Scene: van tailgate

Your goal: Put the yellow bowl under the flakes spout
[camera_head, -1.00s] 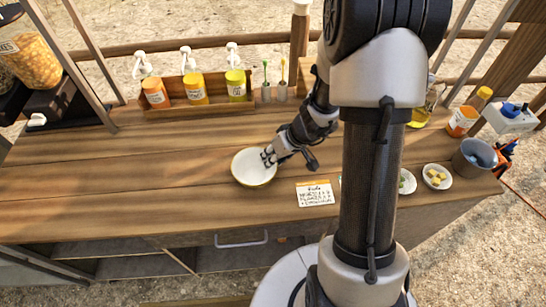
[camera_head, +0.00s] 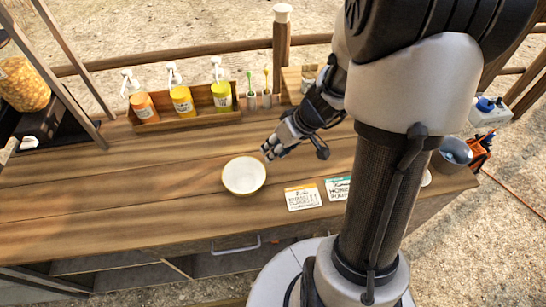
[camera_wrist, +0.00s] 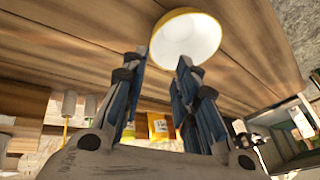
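The yellow bowl (camera_head: 244,176) stands upright on the wooden counter, its inside white and its rim yellow. It looks empty. In the wrist view the bowl (camera_wrist: 186,38) shows beyond my fingertips, with its yellow outer wall visible. My gripper (camera_head: 272,152) is just above and right of the bowl, apart from it. In the wrist view my gripper (camera_wrist: 162,62) has its fingers spread with nothing between them. The clear flakes container (camera_head: 22,84) is at the far left on a dark stand. A small white part (camera_head: 28,143) sits low on that stand; I cannot tell if it is the spout.
A wooden rack (camera_head: 190,119) with several pump bottles stands at the back. Two label cards (camera_head: 303,197) lie right of the bowl. A grey bucket (camera_head: 453,153) is at the right end. The counter left of the bowl is clear.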

